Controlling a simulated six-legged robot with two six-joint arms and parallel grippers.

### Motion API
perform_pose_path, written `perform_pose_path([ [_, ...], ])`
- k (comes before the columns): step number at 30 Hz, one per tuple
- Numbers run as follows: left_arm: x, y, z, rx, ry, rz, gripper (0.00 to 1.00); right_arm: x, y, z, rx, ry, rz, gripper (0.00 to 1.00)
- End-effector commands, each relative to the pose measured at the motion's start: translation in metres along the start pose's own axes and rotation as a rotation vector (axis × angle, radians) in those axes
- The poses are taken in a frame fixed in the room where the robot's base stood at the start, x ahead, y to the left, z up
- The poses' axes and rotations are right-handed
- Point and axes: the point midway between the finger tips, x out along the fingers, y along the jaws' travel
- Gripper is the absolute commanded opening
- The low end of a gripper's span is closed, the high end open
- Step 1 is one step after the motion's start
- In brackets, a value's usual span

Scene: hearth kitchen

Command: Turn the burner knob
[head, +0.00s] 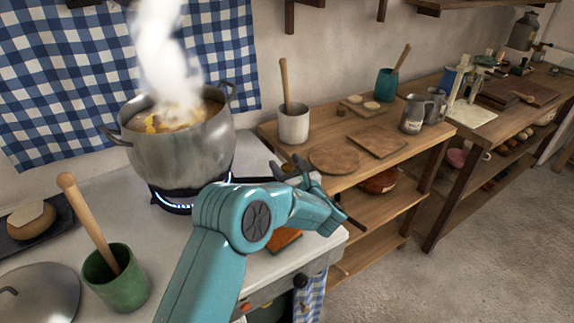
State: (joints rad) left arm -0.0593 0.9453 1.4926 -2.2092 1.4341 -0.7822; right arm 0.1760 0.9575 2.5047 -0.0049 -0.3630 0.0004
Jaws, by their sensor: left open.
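The burner knob (300,281) looks like a small dark round knob on the front panel of the white stove (310,253). My teal left arm crosses the stove top. Its left gripper (302,174) is open beyond the stove's right side, by the wooden shelf. It is above and behind the knob and apart from it. The arm hides part of the stove top and front. A steel pot (180,145) steams on a burner lit with a blue flame (172,207). My right gripper is out of view.
A green pot with a wooden tool (115,290) and a metal lid (40,300) are at lower left. A wooden shelf (340,180) with boards, a white crock (293,126) and a metal jug (413,117) stands right of the stove. The floor at lower right is clear.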

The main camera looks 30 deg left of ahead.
Motion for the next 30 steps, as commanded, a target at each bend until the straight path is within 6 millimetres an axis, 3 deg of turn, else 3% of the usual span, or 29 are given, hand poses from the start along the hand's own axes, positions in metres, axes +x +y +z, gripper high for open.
perform_pose_path([
  [1,0.000,0.000,0.000,0.000,0.000,0.000,0.53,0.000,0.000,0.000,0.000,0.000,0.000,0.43],
  [5,0.000,0.000,0.000,0.000,0.000,0.000,0.11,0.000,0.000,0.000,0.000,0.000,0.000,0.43],
  [11,0.000,-0.001,-0.002,-0.002,-0.004,0.028,0.11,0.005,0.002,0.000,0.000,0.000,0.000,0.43],
  [21,0.000,0.000,0.000,-0.004,-0.005,0.250,0.11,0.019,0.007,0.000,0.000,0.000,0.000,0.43],
  [30,0.000,0.001,0.001,-0.002,-0.001,0.274,0.11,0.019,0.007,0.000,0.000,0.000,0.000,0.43],
])
